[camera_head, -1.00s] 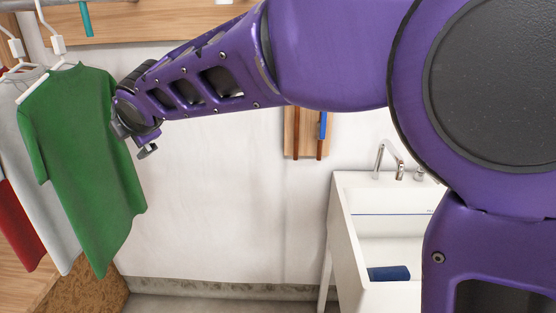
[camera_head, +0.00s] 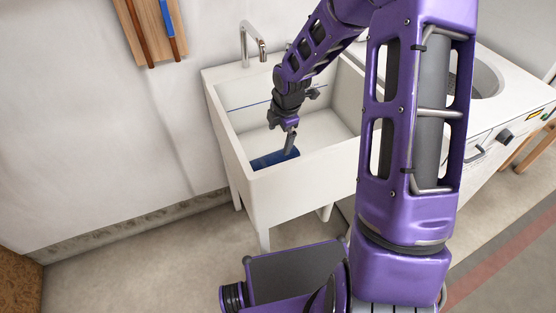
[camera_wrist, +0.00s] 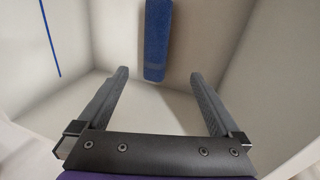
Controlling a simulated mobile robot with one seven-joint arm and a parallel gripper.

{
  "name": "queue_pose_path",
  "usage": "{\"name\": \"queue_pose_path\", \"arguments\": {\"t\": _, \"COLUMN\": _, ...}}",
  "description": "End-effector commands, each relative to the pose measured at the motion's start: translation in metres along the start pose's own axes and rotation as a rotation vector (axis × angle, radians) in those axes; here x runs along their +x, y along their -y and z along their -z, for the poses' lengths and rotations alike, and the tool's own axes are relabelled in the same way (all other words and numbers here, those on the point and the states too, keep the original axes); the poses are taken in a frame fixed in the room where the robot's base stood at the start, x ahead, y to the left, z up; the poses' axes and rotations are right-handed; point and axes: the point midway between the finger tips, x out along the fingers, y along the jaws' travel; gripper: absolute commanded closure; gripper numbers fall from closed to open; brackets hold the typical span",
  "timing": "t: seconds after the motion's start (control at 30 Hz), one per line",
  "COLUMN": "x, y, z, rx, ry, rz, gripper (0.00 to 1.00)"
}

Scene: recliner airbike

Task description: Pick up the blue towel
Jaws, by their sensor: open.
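The blue towel (camera_head: 272,160) lies folded in the white sink basin (camera_head: 238,160), along its near left side in the head view. In the wrist view the towel (camera_wrist: 157,42) appears as a long narrow strip at the top, beyond the fingertips and roughly centred between them. My gripper (camera_head: 290,146) points down into the basin just above the towel. In the wrist view my gripper (camera_wrist: 157,75) is open with nothing between its fingers. It appears apart from the towel, though the exact gap is hard to judge.
The basin walls (camera_wrist: 252,85) surround my gripper. A faucet (camera_head: 253,45) rises at the back of the sink. A counter with a round bowl (camera_head: 487,78) stands to the right. A wooden board (camera_head: 150,30) hangs on the wall. The floor at left is clear.

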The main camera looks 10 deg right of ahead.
Motion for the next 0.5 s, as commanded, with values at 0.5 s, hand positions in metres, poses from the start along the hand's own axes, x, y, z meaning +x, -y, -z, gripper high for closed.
{"name": "queue_pose_path", "arguments": {"t": 0.5, "x": 0.098, "y": -0.001, "z": 0.001, "rx": -0.003, "ry": 0.000, "rz": -0.001, "gripper": 0.00}}
